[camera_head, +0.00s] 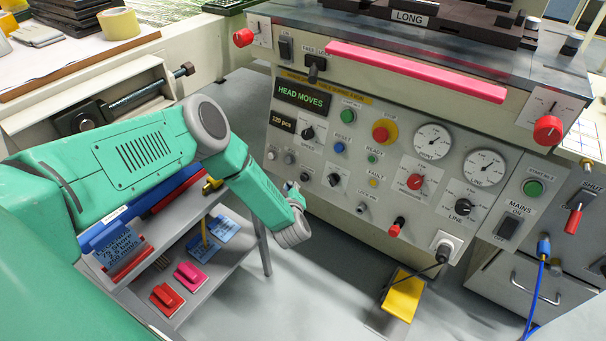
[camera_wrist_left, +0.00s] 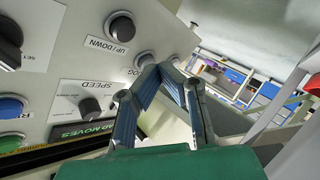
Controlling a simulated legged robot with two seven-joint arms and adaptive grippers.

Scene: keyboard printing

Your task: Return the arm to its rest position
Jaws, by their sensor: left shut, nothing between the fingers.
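My left arm (camera_head: 235,170), green, comes in from the left and bends down in front of the control panel (camera_head: 335,220). My left gripper (camera_head: 291,187) shows only in small part in the head view, at the panel's lower left. In the left wrist view the fingers (camera_wrist_left: 167,70) are shut with their tips together and nothing between them. The tips appear close to the JOG button (camera_wrist_left: 146,60); I cannot tell whether they touch it. The UP/DOWN button (camera_wrist_left: 120,27) and SPEED knob (camera_wrist_left: 90,106) are beside them. My right gripper is out of view.
The panel carries a lit display (camera_head: 303,96) reading HEAD MOVES, gauges (camera_head: 433,141), knobs, and a red button with a yellow collar (camera_head: 381,133). A pink bar (camera_head: 415,72) runs above it. A shelf cart (camera_head: 195,270) stands below the arm. A yellow pedal (camera_head: 403,297) is on the floor.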

